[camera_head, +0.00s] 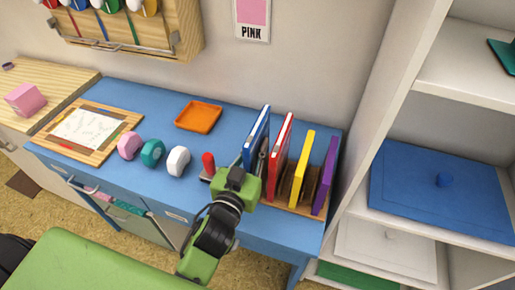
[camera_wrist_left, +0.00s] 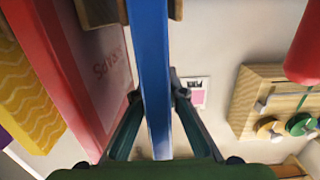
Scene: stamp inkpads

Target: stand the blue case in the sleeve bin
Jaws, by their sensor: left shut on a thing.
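The blue case (camera_head: 257,136) stands upright, on edge, at the left end of the row of cases on the blue desk. My left gripper (camera_head: 246,172) is shut on it, and in the left wrist view the blue case (camera_wrist_left: 151,70) runs between the two fingers. The wooden sleeve bin (camera_head: 303,209) holds a red case (camera_head: 280,155), a yellow case (camera_head: 302,168) and a purple case (camera_head: 325,176), all upright. The blue case is just left of the red one. My gripper hides its lower edge, so I cannot tell whether it rests in the bin. My right gripper is not in view.
A red-handled stamp (camera_head: 208,163) stands close left of my gripper. An orange tray (camera_head: 198,117) lies behind. White shelves (camera_head: 465,78) rise at right.

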